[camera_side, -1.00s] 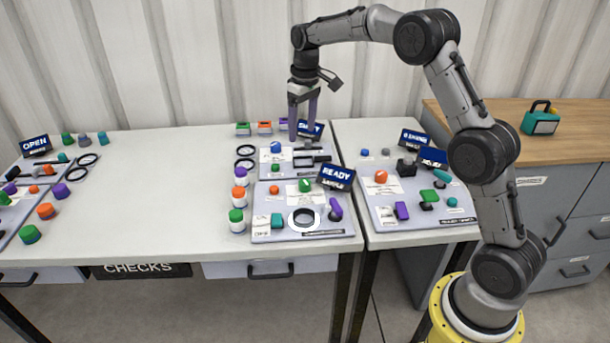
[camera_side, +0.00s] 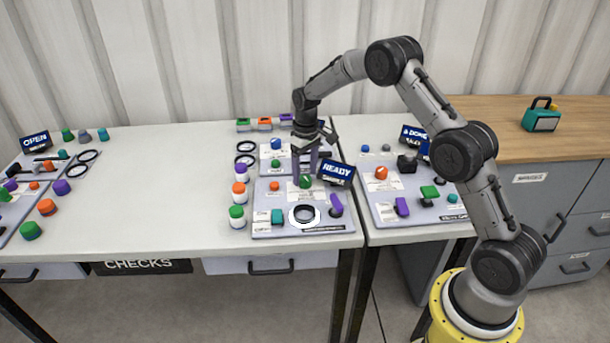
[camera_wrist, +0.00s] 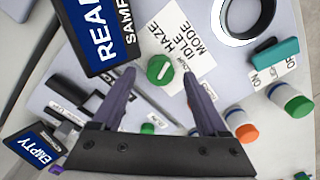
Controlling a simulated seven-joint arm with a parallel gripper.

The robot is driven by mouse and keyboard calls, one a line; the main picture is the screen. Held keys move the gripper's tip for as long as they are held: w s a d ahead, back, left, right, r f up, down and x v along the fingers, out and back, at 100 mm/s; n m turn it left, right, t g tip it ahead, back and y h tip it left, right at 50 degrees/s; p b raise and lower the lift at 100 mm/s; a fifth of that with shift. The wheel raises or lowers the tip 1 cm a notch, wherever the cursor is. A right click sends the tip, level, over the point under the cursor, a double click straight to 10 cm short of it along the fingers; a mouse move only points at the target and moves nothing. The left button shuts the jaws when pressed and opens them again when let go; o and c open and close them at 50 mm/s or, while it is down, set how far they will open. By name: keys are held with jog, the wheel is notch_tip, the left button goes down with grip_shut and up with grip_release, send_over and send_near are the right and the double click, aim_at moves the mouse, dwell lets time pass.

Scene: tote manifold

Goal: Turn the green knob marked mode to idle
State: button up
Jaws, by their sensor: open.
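The green knob (camera_wrist: 160,70) sits on a light panel in the wrist view, beside a white card (camera_wrist: 180,42) printed HAZE, IDLE and MODE. A pale pointer line shows on the knob; I cannot tell for certain which word it points at. My gripper (camera_wrist: 158,80) is open and empty, its fingertips spread to either side of the knob in the picture, apparently still short of it. In the side view the green knob (camera_side: 306,181) is just below my gripper (camera_side: 304,170), partly hidden by the fingers.
The READY display (camera_side: 337,173) stands close right of the knob; in the wrist view this display (camera_wrist: 100,35) is near the left finger. A black ring (camera_side: 304,215), teal block (camera_side: 277,216), purple handle (camera_side: 335,205) and orange knob (camera_side: 274,186) share the panel. Capped jars (camera_side: 238,216) stand left.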

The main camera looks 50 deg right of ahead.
jog(key=shift+f, duration=0.75)
